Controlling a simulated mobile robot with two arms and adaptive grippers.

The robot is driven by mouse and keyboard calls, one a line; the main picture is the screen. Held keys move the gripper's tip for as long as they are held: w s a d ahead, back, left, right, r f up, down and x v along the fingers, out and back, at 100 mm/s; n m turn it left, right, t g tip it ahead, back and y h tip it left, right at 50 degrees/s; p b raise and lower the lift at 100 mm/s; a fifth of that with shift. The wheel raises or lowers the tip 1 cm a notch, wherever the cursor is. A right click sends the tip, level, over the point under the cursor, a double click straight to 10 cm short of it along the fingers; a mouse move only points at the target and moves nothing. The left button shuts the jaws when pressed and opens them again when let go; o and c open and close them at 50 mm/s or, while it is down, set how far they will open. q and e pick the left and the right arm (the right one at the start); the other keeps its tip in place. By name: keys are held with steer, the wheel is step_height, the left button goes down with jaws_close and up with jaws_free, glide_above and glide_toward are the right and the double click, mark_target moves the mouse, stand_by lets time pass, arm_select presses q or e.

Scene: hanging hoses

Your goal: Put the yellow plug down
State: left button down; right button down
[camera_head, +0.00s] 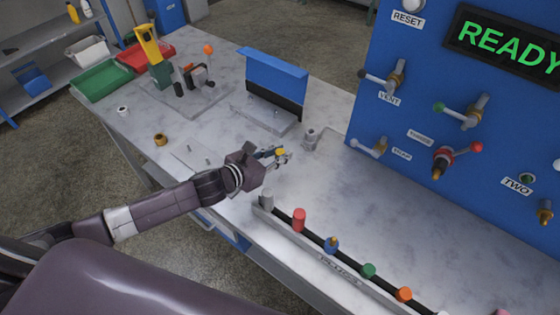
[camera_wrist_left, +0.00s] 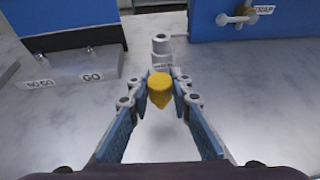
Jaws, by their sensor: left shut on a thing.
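The yellow plug (camera_wrist_left: 160,90) is between the fingertips of my left gripper (camera_wrist_left: 159,96) in the left wrist view. My left gripper is shut on it. In the head view the yellow plug (camera_head: 281,152) shows as a small yellow spot at the tip of my left gripper (camera_head: 276,154), over the marble-like worktop (camera_head: 330,190). I cannot tell whether the plug touches the worktop. A grey fitting (camera_wrist_left: 161,44) stands just beyond the plug in the left wrist view; it also shows in the head view (camera_head: 310,135). My right gripper is not in view.
A rack (camera_head: 330,262) with several coloured plugs runs along the front edge. A blue panel (camera_head: 400,125) with valves stands at the right. A blue upright board (camera_head: 274,72) on a GO/NO GO base is behind the gripper. Green (camera_head: 99,83) and red trays (camera_head: 146,56) are far left.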

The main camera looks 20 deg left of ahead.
arm_select(q)
step_height(320, 180, down, 4)
steer(key=shift+r, duration=0.15)
steer(key=shift+f, duration=0.2)
steer(key=c, duration=1.7)
jaws_free()
steer(key=shift+c, duration=0.2)
